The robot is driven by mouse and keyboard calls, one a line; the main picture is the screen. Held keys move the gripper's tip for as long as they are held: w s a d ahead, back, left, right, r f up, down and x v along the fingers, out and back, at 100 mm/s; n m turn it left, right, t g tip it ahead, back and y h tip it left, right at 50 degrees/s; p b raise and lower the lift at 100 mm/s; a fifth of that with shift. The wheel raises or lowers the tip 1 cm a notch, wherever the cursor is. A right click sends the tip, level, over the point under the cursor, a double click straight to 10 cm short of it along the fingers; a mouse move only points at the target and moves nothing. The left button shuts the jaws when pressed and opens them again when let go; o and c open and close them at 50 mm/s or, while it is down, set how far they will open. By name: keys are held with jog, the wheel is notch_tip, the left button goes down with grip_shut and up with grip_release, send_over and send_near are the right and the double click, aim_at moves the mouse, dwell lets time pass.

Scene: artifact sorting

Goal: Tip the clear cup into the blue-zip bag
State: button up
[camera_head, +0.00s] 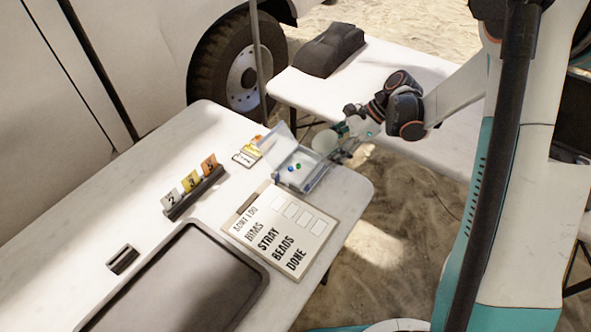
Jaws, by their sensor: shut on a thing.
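My gripper (341,146) is at the table's far right corner, shut on a pale, see-through round thing that looks like the clear cup (325,142). The cup appears tilted, its round face towards the left. Its contents cannot be made out. Just below and left of it lies a clear, blue-edged holder (316,182), which may be the blue-zip bag; its zip is too small to tell. Whether the cup touches the holder is unclear.
A sign board (276,230) with a list lies in front of the holder. A dark tray (190,285) fills the near table. A second table (375,75) stands behind.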

jog(key=d+y, duration=0.1)
jog(key=d+f+y, duration=0.1)
jog(key=y, duration=0.1)
jog(key=shift+w+f, duration=0.15)
jog(key=shift+f, duration=0.15)
jog(key=shift+d+f+g+y, duration=0.35)
jog(key=shift+d+y, duration=0.2)
jog(key=shift+y, duration=0.55)
jog(key=shift+w+a+r+m+t, duration=0.3)
jog(key=shift+w+m+t, duration=0.1)
jog(key=shift+t, duration=0.15)
jog(key=w+r+m+t+h, duration=0.2)
jog(key=w+r+m+t, duration=0.2)
jog(key=r+m+t, duration=0.3)
jog(key=s+d+r+m+t+h, duration=0.1)
jog(key=d+r+m+t+h, duration=0.3)
jog(key=r, duration=0.5)
jog(key=shift+r+m+t+h, duration=0.2)
jog(key=shift+m+t+h, duration=0.8)
jog(key=shift+m+h, duration=0.8)
